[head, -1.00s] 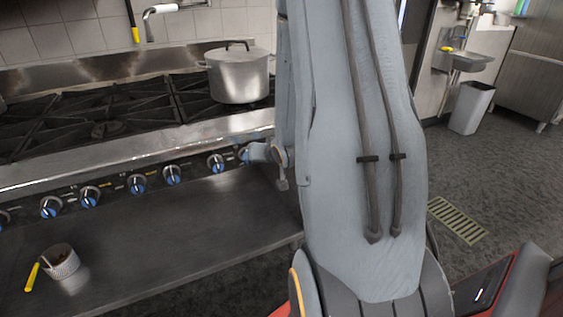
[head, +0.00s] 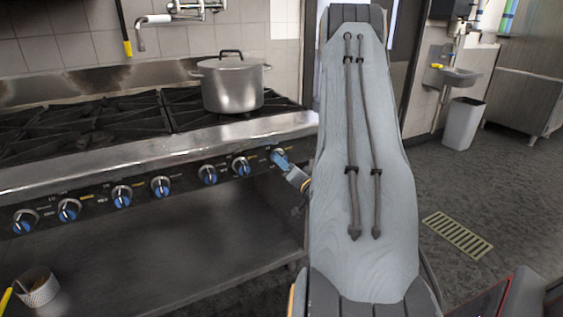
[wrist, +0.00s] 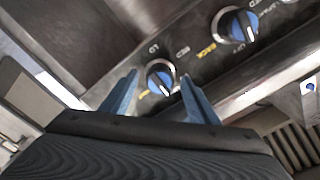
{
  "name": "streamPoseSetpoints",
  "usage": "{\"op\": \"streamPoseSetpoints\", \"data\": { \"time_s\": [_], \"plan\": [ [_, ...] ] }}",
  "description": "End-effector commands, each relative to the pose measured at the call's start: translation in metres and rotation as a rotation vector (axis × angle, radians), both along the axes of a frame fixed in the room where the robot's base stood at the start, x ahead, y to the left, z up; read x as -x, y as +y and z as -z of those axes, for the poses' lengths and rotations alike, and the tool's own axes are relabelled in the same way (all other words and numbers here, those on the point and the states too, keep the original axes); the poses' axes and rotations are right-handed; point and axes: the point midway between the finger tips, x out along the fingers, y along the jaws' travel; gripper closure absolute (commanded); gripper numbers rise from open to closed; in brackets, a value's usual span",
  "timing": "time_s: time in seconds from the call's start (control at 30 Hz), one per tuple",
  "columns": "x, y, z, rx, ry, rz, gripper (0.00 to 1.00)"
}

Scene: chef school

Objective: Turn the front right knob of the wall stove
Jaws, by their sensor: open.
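The wall stove (head: 150,150) has a row of blue-faced knobs with black rims along its front panel. The rightmost knob (head: 277,153) is at the right end of the row, partly covered by my gripper (head: 284,161). In the wrist view, a knob (wrist: 161,75) with a white pointer mark sits between the two blue fingers of my gripper (wrist: 159,79). The fingers are open, one on each side of it. I cannot tell whether they touch it. A neighbouring knob (wrist: 238,25) lies up and to the right in that view.
A lidded steel pot (head: 232,86) stands on the right-hand burners. A lower metal shelf (head: 160,240) runs beneath the knobs and holds a small cup (head: 38,289).

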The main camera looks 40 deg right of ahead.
Motion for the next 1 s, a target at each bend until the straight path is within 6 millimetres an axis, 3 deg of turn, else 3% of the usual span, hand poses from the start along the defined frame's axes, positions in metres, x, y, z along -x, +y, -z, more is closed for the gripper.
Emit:
{"op": "streamPoseSetpoints", "data": {
  "time_s": [0.2,0.5,0.57,0.77,1.0],
  "plan": [
    [-0.021,-0.004,0.0,0.001,0.001,-0.001,0.45],
    [-0.024,-0.005,0.0,0.001,0.001,-0.001,0.45],
    [-0.024,-0.005,0.0,0.001,0.001,-0.001,0.52],
    [-0.023,-0.005,0.0,0.001,0.002,0.0,0.86],
    [-0.023,-0.006,0.0,0.018,0.006,0.0,0.87]
  ]
}}
